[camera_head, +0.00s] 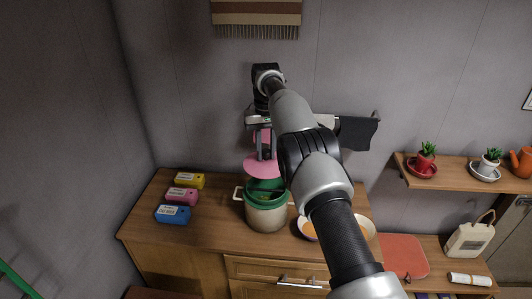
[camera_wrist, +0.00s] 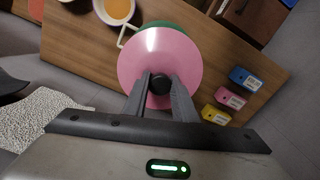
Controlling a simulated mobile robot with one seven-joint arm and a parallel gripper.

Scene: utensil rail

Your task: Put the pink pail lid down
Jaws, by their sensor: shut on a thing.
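The pink pail lid (camera_head: 258,165) is a flat pink disc with a dark knob. In the wrist view the pink pail lid (camera_wrist: 150,52) lies face-on below my gripper (camera_wrist: 161,84), whose two fingers are shut on the knob. In the head view my gripper (camera_head: 266,146) holds the lid above the pail (camera_head: 266,214), a cream pail with a green rim and a side handle, on the wooden counter. The lid appears apart from the pail, a little above it. The pail is mostly hidden behind the lid in the wrist view.
Yellow (camera_head: 189,180), pink (camera_head: 182,195) and blue (camera_head: 172,214) labelled boxes stand left of the pail on the counter (camera_head: 150,222). Bowls with orange contents (camera_head: 307,229) stand to its right, partly behind my arm. A dark cloth (camera_head: 358,133) hangs from the wall rail. The counter's front left is clear.

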